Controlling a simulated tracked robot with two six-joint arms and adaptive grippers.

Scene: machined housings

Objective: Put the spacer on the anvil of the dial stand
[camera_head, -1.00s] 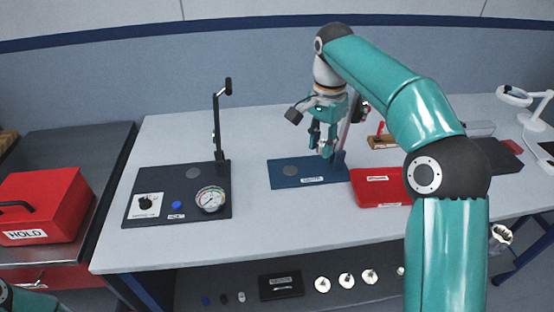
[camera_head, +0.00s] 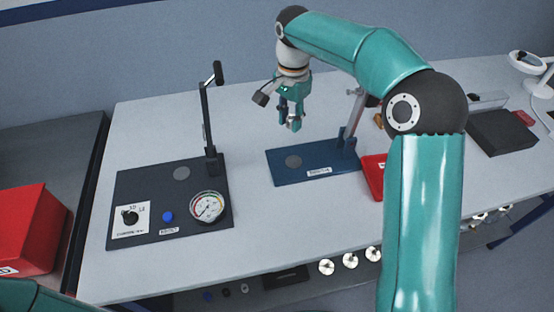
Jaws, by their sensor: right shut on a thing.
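The dial stand has a blue base plate (camera_head: 318,173) with a slanted post (camera_head: 354,116) at its right end. Its anvil (camera_head: 293,161) is a round grey disc on the left part of the plate, bare. My right gripper (camera_head: 291,126) is above and just behind the anvil in the picture, pointing down, apart from the stand. It is shut on the spacer, a small pale piece at the fingertips that the fingers mostly hide. My left gripper is out of view.
A dark fixture (camera_head: 140,195) with a gauge (camera_head: 207,207), blue button and upright lever stands to the left. A red tray (camera_head: 372,178) lies right of the stand, partly behind my right arm. A red box (camera_head: 30,225) is at far left. Table between the fixtures is clear.

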